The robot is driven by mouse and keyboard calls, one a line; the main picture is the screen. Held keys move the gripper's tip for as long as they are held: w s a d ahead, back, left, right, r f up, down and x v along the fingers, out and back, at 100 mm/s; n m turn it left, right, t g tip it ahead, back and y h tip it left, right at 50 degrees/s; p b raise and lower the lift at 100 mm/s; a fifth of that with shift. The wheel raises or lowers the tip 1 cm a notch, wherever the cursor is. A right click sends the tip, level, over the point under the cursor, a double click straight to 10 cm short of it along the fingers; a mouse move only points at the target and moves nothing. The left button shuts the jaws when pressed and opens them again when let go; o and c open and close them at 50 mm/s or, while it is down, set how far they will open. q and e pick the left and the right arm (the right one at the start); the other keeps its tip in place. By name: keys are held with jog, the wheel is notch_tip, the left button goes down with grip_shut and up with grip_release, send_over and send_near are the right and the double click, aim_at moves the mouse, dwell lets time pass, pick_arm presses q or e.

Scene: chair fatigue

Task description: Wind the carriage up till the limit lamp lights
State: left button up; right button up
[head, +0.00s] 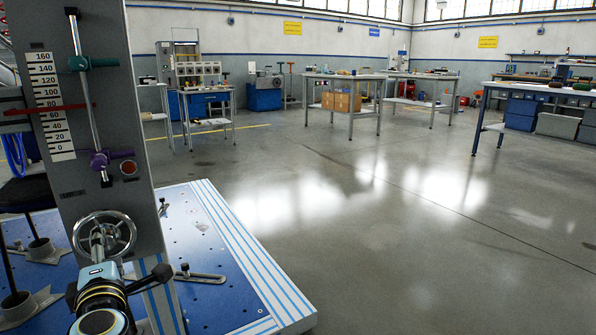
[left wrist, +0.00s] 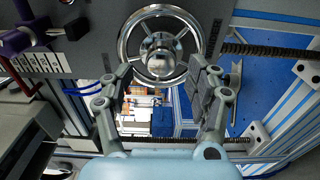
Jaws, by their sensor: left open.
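A grey column (head: 88,190) stands at the left with a chrome handwheel (head: 128,232) low on its face. The handwheel, with its spokes and round hub, also shows in the left wrist view (left wrist: 160,12). A white scale (head: 60,142) runs from 0 to 160, and a red pointer (head: 28,110) crosses it between 60 and 80. A round dark-red lamp (head: 128,168) on the column looks unlit. My left gripper (left wrist: 164,85) is open and empty, facing the handwheel with its fingers spread to either side. Contact cannot be told. My right gripper is not seen.
A slanted rod on the column carries a green clamp (head: 80,63) and a purple clamp (head: 99,160). A blue slotted base plate (head: 215,255) extends beside the column. Workbenches (head: 345,77) stand far back. The floor at right is clear.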

pick_arm(q)
jog(key=shift+s+d+f, duration=0.1)
jog(key=shift+s+d, duration=0.1)
jog(key=shift+s, duration=0.2)
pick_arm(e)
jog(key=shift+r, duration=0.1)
pick_arm(q)
jog(key=shift+f+n+b, duration=0.15)
jog(key=shift+n+b, duration=0.25)
jog(key=shift+n, duration=1.3)
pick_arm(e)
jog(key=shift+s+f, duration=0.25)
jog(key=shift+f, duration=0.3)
pick_arm(q)
jog(key=shift+n+b, duration=0.6)
jog(key=shift+n, duration=0.9)
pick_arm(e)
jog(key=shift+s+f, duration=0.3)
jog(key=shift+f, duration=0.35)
